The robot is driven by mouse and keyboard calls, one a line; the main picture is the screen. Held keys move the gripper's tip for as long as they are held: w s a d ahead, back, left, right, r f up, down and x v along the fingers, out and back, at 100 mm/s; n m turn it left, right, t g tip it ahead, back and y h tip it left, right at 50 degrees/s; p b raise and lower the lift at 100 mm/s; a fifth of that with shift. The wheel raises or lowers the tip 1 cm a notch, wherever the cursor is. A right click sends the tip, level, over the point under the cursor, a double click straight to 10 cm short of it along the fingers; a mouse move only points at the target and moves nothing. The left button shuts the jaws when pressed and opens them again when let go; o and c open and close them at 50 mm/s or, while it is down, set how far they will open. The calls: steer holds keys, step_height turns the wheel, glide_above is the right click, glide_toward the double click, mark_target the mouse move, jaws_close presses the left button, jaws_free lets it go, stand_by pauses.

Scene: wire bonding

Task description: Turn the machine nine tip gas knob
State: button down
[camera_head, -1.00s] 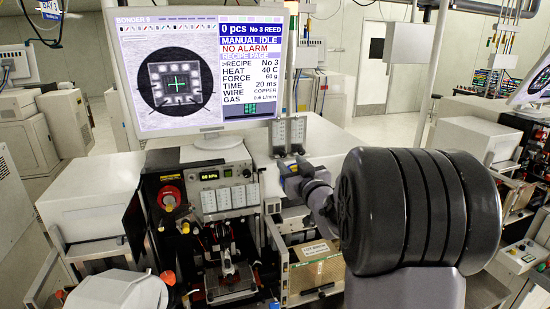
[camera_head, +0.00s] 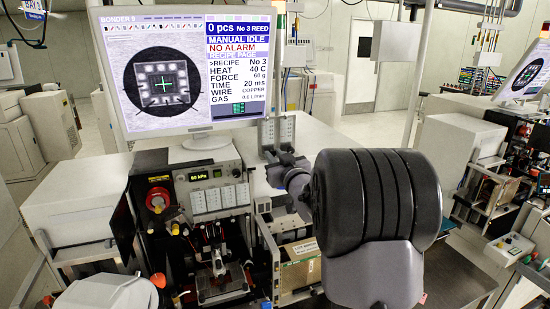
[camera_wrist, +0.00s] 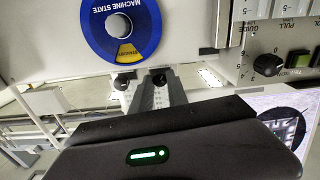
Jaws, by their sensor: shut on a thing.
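The tip gas knob (camera_wrist: 158,78) is a small black knob at the foot of a grey flow gauge in the wrist view. My gripper (camera_wrist: 157,84) is shut on it; its two grey fingers narrow toward the knob from the dark housing below. In the head view my gripper (camera_head: 277,161) reaches the foot of the paired flow gauges (camera_head: 287,130), right of the monitor stand. My wrist hides the knob there. A second black knob (camera_wrist: 125,82) sits just left in the wrist view, apart from the fingers.
The monitor (camera_head: 180,70) shows manual idle, no alarm and gas 0.6 L/min. The bonder panel (camera_head: 212,190) stands left of my arm.

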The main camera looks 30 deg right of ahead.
steer(key=shift+n+b, duration=0.7)
steer(key=c, duration=1.3)
jaws_free()
steer(key=v, duration=1.7)
steer(key=shift+s+p, duration=0.25)
steer(key=shift+p, duration=0.05)
